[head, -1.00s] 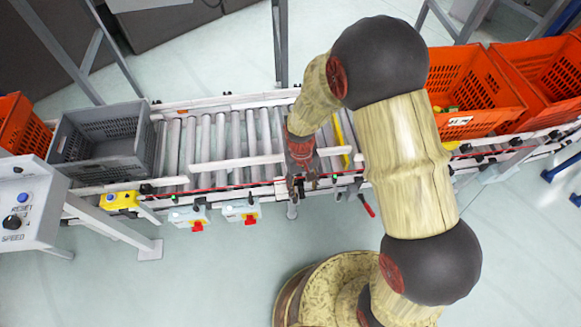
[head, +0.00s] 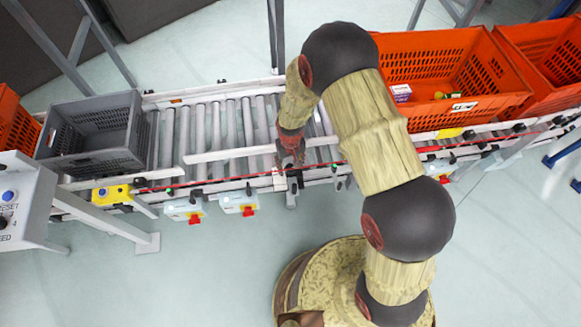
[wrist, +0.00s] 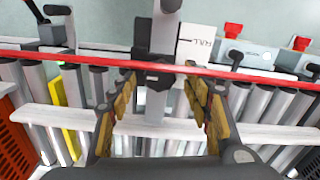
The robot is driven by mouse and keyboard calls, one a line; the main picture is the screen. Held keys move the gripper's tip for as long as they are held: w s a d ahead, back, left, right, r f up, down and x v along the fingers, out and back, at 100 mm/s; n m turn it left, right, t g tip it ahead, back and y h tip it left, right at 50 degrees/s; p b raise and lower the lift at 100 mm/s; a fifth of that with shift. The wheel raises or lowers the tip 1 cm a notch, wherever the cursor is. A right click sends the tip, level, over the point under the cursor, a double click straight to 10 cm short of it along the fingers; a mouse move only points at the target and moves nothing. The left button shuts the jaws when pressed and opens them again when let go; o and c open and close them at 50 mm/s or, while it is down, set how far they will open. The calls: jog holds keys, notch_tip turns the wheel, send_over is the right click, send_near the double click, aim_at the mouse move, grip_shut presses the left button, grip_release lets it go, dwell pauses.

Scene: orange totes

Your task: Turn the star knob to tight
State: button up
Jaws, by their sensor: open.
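A dark knob-like part (wrist: 154,76), which seems to be the star knob, sits on a grey bracket at the conveyor's front rail in the wrist view. Its lobes and turn position cannot be made out. My gripper (wrist: 161,84) is open, with one yellow-padded finger on each side of this part and a gap on both sides. In the head view my gripper (head: 290,160) is over the front rail, and it hides the knob there.
A red cord (wrist: 240,72) runs along the rail, across the bracket and close to my fingertips. A white guide rail (head: 225,154) crosses the rollers. A grey tote (head: 92,134) is at left, an orange tote (head: 450,85) at right. Boxes with red switches (head: 240,203) hang in front.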

jog(key=shift+f, duration=0.4)
jog(key=shift+c, duration=0.8)
jog(key=c, duration=1)
